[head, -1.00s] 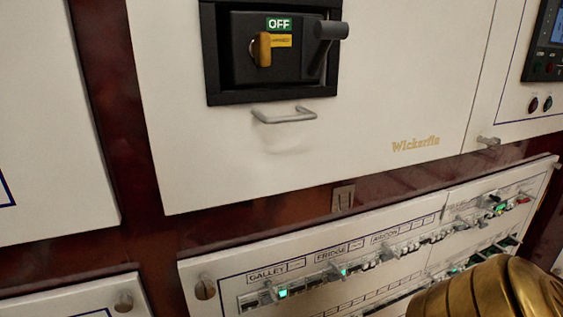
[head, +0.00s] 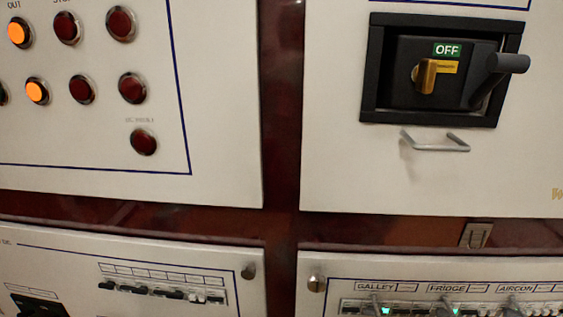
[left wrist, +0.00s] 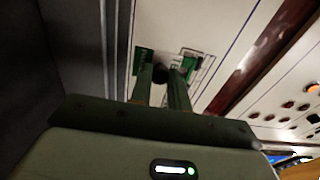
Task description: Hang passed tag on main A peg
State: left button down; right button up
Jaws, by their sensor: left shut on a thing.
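In the left wrist view my left gripper (left wrist: 164,80) is shut on a green tag (left wrist: 189,64). Green shows on both sides of the fingertips, with a dark round part between them. Any writing on the tag is too small to read. A white panel with dark outlines lies beyond the fingertips; I cannot tell whether the tag touches it. No peg marked main A can be made out in either view. My right gripper is in neither view, and the head view shows neither gripper.
In the head view a black breaker switch (head: 430,85) reads OFF, with a silver pull handle (head: 436,146) beneath. At left is a panel with red and orange lamps (head: 122,24). Below are breaker rows labelled GALLEY, FRIDGE and AIRCON (head: 445,310).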

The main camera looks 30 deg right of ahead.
pick_arm(q)
jog(key=s+a+r+p, duration=0.3)
jog(key=shift+s+a+r+p, duration=0.15)
jog(key=shift+s+r+p, duration=0.1)
jog(key=shift+s+p, duration=0.15)
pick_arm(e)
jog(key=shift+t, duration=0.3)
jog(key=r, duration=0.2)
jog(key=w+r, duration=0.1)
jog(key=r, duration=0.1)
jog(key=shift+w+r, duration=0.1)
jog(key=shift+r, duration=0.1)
